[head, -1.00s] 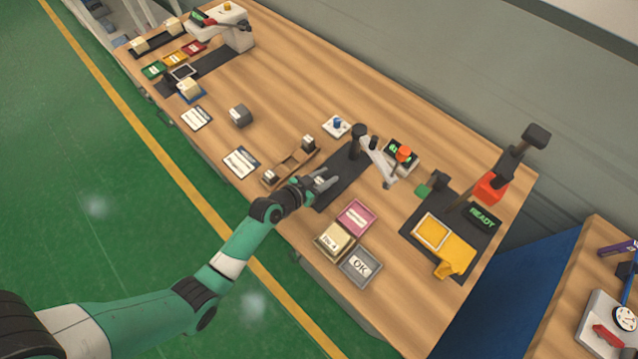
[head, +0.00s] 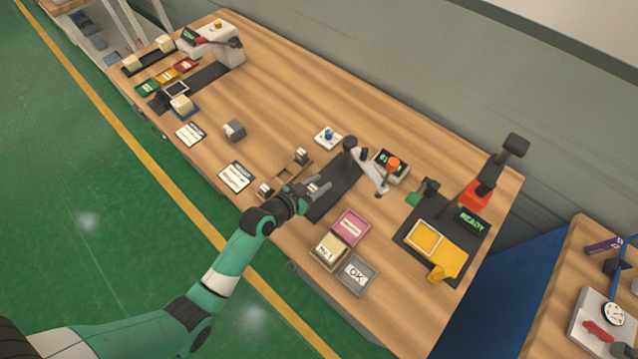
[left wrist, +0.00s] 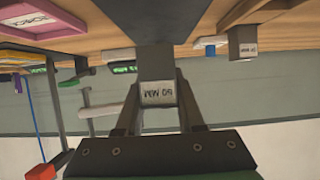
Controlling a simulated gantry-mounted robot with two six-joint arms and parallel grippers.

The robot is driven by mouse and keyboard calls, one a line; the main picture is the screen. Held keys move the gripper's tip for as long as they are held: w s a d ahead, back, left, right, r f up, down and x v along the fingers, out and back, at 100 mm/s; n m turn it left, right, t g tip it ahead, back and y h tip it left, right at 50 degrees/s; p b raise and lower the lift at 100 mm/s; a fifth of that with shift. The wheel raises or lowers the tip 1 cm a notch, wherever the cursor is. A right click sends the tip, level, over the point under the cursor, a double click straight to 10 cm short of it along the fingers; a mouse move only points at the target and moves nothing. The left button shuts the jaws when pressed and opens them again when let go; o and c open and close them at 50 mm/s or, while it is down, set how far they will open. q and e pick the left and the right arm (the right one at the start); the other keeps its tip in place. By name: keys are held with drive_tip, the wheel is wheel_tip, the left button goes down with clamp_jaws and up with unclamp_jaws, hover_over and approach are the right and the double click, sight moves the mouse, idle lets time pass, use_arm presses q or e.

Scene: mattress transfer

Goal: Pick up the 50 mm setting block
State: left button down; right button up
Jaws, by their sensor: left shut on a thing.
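The 50 mm setting block (left wrist: 158,93) is a dark grey bar with a white end label, which reads upside down in the left wrist view. It sits between the two fingers of my left gripper (left wrist: 160,108), which is shut on it. In the head view my left gripper (head: 314,189) is over the front of the table, beside the wooden block rack (head: 285,175) and by the dark mat. The held block is hard to make out there. My right gripper is in neither view.
Other blocks stand at the rack's ends, one at the back (head: 301,156) and one at the front (head: 265,190). A pink tray (head: 351,228), a cream tray (head: 330,250) and a grey OK tray (head: 356,274) lie to the right. Bare table lies behind the rack.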

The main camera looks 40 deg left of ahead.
use_arm(q)
drive_tip(key=s+d+r+p, duration=0.4)
drive_tip(key=s+d+r, duration=0.3)
drive_tip(key=s, duration=0.4)
drive_tip(key=shift+d+r+p, duration=0.15)
drive_tip(key=shift+r+p, duration=0.2)
drive_tip(key=shift+r, duration=0.5)
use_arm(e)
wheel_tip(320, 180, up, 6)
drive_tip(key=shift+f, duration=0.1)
use_arm(q)
drive_tip(key=shift+s, duration=0.1)
